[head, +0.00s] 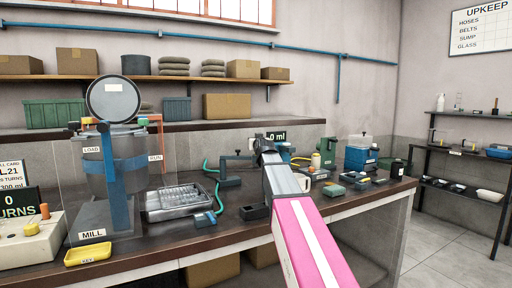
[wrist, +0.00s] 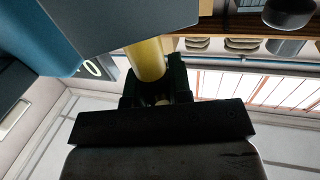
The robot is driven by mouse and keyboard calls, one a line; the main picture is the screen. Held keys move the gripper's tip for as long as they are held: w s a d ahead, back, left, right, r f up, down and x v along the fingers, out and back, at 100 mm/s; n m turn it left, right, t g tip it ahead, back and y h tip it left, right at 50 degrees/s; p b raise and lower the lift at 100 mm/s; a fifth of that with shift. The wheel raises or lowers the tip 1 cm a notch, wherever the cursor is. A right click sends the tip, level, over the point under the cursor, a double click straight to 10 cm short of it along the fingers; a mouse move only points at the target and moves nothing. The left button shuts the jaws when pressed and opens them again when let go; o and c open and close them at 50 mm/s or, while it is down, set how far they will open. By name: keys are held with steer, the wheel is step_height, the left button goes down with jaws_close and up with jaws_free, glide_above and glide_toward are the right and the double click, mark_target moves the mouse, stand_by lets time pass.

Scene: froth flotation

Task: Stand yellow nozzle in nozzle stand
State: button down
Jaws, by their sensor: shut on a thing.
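The yellow nozzle (wrist: 147,62) is a yellow cylinder in the wrist view, held between the dark jaws of my gripper (wrist: 155,90). My gripper is shut on it. A large blue and grey body (wrist: 80,35) covers the top of the wrist view close to the nozzle; I cannot tell whether they touch. In the head view my pink and grey arm reaches over the bench and hides the jaws and most of the nozzle. I cannot pick out the nozzle stand for certain.
The bench (head: 240,228) carries the mill (head: 125,165), a metal tray (head: 180,198), a yellow tray (head: 88,252), a dark block (head: 255,211) and a blue machine (head: 361,155). Several small blocks lie right of my arm. A black shelf (head: 468,150) stands at the right.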

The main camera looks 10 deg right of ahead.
steer(key=shift+f, duration=0.9)
steer(key=shift+f, duration=0.15)
steer(key=c, duration=1)
jaws_free()
steer(key=shift+c, duration=0.2)
steer(key=shift+s, duration=0.1)
